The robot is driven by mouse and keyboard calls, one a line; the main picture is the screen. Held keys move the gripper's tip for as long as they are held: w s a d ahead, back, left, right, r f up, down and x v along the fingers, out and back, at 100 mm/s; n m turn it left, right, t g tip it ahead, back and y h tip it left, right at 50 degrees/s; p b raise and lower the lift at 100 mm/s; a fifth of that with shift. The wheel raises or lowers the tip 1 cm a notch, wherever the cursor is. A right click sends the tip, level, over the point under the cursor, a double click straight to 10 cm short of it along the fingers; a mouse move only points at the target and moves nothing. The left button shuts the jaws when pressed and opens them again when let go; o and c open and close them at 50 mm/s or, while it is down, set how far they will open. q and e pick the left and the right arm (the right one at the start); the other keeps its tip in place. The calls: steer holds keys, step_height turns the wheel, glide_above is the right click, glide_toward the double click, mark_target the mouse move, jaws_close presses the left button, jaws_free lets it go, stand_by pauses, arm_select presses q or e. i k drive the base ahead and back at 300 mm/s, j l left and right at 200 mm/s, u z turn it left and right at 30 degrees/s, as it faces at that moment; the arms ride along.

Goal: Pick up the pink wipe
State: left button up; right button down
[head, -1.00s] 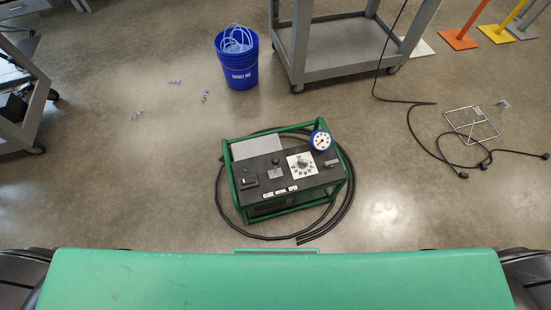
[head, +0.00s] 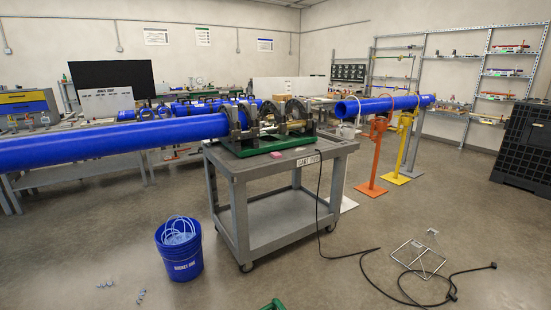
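A small pink item, which looks like the pink wipe (head: 277,155), lies on the top of the grey cart (head: 322,147), near its front edge and just in front of the green-based fusion machine (head: 268,143). It is small in the head view, so its folds and thickness are unclear. Neither of my grippers shows in the head view.
A long blue pipe (head: 110,140) runs in from the left to the machine's clamps. Another blue pipe (head: 385,106) rests on orange (head: 375,150) and yellow stands. A blue bucket (head: 179,250) and a black cable (head: 365,272) are on the floor before the cart.

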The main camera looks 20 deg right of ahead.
mark_target(274, 155)
steer(key=z, duration=0.75)
steer(key=i+l+z, duration=0.2)
steer(key=l, duration=0.35)
steer(key=i+l+z, duration=0.25)
steer(key=l, duration=0.3)
steer(key=i+l+z, duration=0.2)
steer(key=i+l, duration=0.15)
steer(key=i+l+z, duration=0.2)
steer(key=l, duration=0.35)
steer(key=i+u, duration=0.3)
steer(key=i, duration=0.15)
steer(key=i+l+u, duration=0.3)
steer(key=i, duration=0.2)
steer(key=i+l+u, duration=0.25)
steer(key=i, duration=0.2)
steer(key=j, duration=0.1)
